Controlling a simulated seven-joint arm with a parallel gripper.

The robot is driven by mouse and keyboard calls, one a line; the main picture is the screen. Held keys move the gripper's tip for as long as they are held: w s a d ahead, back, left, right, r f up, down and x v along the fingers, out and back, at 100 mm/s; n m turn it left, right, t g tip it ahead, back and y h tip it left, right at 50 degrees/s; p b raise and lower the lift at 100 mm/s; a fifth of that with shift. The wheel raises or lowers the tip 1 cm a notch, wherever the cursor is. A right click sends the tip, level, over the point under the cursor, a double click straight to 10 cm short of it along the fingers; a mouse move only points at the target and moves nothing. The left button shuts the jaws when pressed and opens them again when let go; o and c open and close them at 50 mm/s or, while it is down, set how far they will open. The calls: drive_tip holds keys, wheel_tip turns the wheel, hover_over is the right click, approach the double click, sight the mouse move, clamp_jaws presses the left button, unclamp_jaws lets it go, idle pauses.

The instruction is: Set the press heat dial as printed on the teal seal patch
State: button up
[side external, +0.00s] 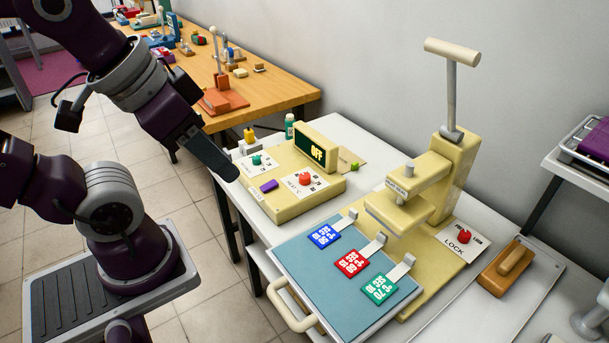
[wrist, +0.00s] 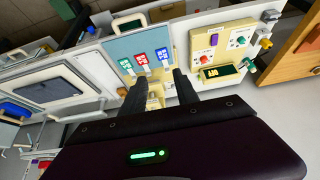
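The teal seal patch (side external: 380,288) lies on the blue press bed (side external: 312,250), nearest the front of three patches. Its white print appears turned around and seems to read 70 °C and 10 SEC. It is small in the wrist view (wrist: 126,65). A cream control box (side external: 285,208) carries a red knob (side external: 305,180) and a green knob (side external: 257,160) on white dial plates. Their labels are too small to read, so I cannot tell which sets heat. Its display (side external: 318,150) reads OFF. My gripper (wrist: 160,78) is open and empty; its fingers (side external: 222,166) hang left of the box.
A blue patch (side external: 323,236) and a red patch (side external: 352,262) lie beside the teal one. The cream press (side external: 448,180) with its tall lever stands right of the box. A red LOCK knob (side external: 464,237) and a wooden-handled block (side external: 507,267) are farther right.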

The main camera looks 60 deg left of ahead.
drive_tip(key=o, duration=0.3)
drive_tip(key=n+g, duration=0.6)
drive_tip(key=n, duration=2.1)
hover_over(305, 175)
wheel_tip(305, 175, down, 20)
drive_tip(key=shift+s+d+r, duration=0.1)
drive_tip(key=shift+d+r, duration=0.05)
drive_tip(key=shift+r, duration=0.1)
drive_tip(key=f, duration=0.7)
drive_tip(key=shift+a, duration=0.2)
drive_tip(key=shift+f, duration=0.35)
